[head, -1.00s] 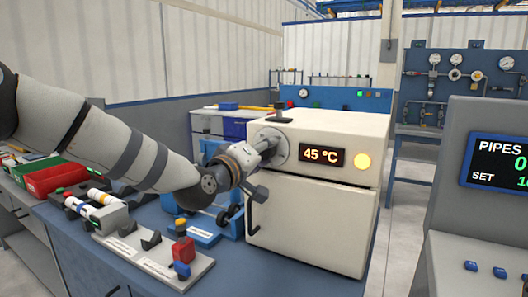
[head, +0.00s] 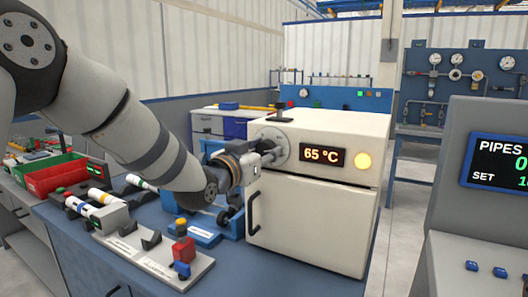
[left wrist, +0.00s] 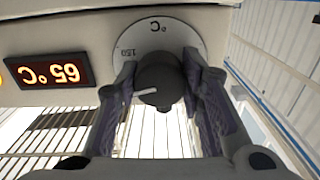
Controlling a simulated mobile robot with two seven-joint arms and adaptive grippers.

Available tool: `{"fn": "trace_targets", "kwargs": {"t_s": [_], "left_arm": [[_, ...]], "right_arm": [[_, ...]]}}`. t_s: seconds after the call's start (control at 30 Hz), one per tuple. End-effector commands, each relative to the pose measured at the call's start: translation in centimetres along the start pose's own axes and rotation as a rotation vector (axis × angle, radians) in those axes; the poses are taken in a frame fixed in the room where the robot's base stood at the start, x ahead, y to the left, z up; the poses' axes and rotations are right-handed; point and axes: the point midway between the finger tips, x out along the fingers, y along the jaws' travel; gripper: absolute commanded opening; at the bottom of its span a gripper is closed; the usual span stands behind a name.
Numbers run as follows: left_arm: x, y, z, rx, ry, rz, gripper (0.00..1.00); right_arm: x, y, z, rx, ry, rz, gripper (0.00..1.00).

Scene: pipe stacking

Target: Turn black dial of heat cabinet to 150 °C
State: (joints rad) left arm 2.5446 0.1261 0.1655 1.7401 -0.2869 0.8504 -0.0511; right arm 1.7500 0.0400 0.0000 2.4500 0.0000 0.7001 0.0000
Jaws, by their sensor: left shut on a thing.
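The cream heat cabinet (head: 318,221) stands on the blue bench, its door shut. Its display (head: 322,157) reads 65 °C, and it also shows upside down in the left wrist view (left wrist: 48,72). The black dial (left wrist: 160,84) sits on a pale round scale plate (left wrist: 180,30) with a "150" mark. A light pointer on the dial is turned toward the left of the wrist picture. My left gripper (head: 270,154) is at the cabinet front, shut on the dial with a finger on each side. In the head view the fingers hide most of the dial. My right gripper is not in view.
A round yellow lamp (head: 363,161) glows right of the display. The door handle (head: 254,213) is below my gripper. A pipe rack (head: 160,255) with red and blue blocks and red and green bins (head: 52,175) are at the left. A console (head: 480,190) stands at the right.

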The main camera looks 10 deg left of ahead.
Motion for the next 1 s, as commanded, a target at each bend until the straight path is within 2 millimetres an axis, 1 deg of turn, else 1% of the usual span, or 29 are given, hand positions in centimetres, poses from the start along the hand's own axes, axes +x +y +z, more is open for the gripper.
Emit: {"fn": "trace_targets", "kwargs": {"t_s": [0.03,0.3,0.6,0.8,1.0], "left_arm": [[0.02,0.03,-0.32,0.044,0.006,0.0,0.07],[0.02,0.0,-0.34,0.3,0.006,-0.001,0.07],[0.02,-0.01,-0.35,0.545,0.007,-0.002,0.07],[0.02,0.0,-0.39,0.662,0.008,-0.002,0.07],[0.02,-0.02,-0.39,0.732,0.008,-0.002,0.07]], "right_arm": [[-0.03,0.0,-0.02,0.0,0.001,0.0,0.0],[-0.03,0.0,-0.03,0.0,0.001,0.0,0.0],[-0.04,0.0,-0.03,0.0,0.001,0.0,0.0],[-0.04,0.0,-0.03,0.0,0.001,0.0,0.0],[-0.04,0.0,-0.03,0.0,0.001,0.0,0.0]]}}
